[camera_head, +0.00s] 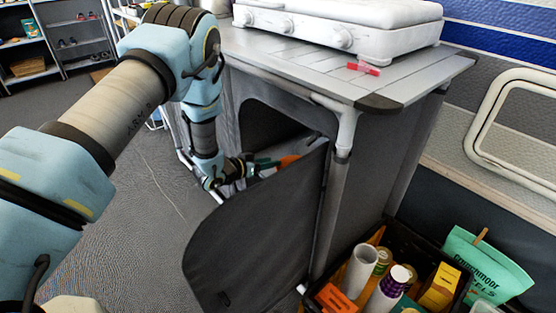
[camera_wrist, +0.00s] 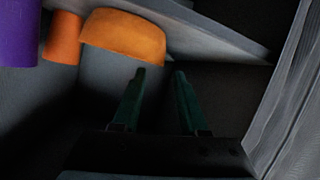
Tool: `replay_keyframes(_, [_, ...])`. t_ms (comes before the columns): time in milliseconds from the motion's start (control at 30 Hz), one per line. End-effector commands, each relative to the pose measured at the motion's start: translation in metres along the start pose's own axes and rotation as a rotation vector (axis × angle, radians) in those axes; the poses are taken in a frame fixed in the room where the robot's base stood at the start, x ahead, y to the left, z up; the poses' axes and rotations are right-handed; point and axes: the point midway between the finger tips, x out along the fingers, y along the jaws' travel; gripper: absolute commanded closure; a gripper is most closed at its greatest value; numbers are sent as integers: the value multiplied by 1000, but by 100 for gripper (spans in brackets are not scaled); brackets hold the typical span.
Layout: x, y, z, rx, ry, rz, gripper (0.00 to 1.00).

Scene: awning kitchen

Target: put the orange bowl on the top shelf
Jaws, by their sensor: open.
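An orange bowl (camera_wrist: 124,35) shows in the wrist view, on a grey surface inside the dark fabric cupboard. Its rounded side faces me. In the head view only a small orange patch (camera_head: 288,160) shows behind the cupboard's flap. My gripper (camera_wrist: 159,72) is open, with its two green fingers apart and nothing between them. The fingertips are just short of the bowl and a little to its right in the wrist view. In the head view my gripper (camera_head: 265,165) reaches into the cupboard opening, partly hidden by the flap. A grey shelf edge (camera_wrist: 215,36) runs beside the bowl.
An orange cylinder (camera_wrist: 64,38) and a purple object (camera_wrist: 18,32) stand left of the bowl. The open dark flap (camera_head: 258,235) hangs in front of the cupboard. A crate (camera_head: 318,300) of goods stands at the lower right. A white stove (camera_head: 340,28) sits on the countertop.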

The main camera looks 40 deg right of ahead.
Motion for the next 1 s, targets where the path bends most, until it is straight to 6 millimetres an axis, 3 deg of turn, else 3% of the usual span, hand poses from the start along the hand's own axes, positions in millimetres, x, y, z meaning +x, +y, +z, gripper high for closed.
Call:
replay_keyframes(100, [-26, -1, -2, -2, 0, -2, 57])
replay_keyframes(300, [-54, 0, -1, -1, 0, -1, 57])
replay_keyframes(733, [-66, -4, -3, 0, -2, -14, 57])
replay_keyframes(867, [-90, -40, -22, -5, -34, -133, 57])
replay_keyframes(967, [-136, -89, -44, -32, -97, -307, 57])
replay_keyframes(1000, [-162, -109, -51, -54, -131, -387, 57])
